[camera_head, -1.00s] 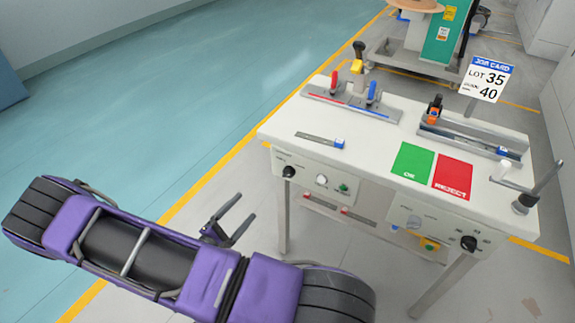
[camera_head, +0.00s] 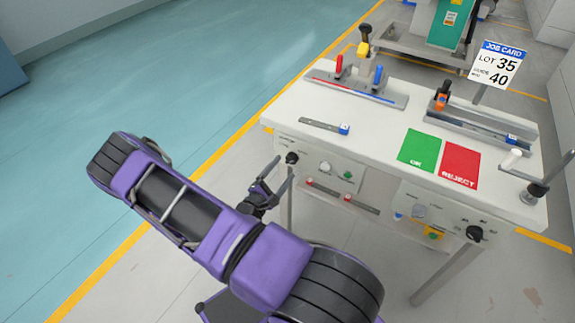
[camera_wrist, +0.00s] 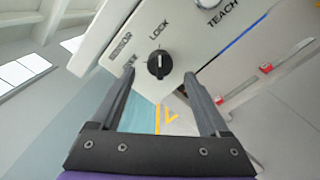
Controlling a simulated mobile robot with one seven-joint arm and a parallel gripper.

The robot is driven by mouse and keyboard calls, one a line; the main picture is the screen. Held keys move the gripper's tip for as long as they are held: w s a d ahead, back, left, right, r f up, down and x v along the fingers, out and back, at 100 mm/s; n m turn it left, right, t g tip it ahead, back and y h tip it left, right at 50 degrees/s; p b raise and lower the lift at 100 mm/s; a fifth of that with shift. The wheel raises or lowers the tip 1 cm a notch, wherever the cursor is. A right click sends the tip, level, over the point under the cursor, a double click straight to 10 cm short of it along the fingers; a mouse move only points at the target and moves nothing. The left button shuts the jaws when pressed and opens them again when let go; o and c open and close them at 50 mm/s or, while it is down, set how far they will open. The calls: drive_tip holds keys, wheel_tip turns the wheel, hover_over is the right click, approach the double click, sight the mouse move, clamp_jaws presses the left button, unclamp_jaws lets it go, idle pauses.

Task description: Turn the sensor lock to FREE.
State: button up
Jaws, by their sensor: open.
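The sensor lock is a black knob (camera_wrist: 159,65) on the white front panel (camera_wrist: 180,20), between and beyond my fingertips in the wrist view. The words SENSOR and LOCK are printed near it; another word at its left is partly hidden by my left finger. A pale mark on the knob points up, roughly toward LOCK. In the head view the knob (camera_head: 292,158) is at the left end of the panel. My gripper (camera_head: 277,172) is open and empty in front of it. Its fingers (camera_wrist: 158,78) stand either side of the knob in the picture; I cannot tell any contact.
A TEACH button (camera_wrist: 207,3) is right of the knob. The bench (camera_head: 300,105) carries a green OK mat (camera_head: 419,150), a red REJECT mat (camera_head: 460,164) and two rail fixtures. Another black knob (camera_head: 474,233) is at the panel's right. The floor to the left is clear.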

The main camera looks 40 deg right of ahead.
sight(289, 163)
drive_tip(key=shift+x, duration=1.75)
clamp_jaws()
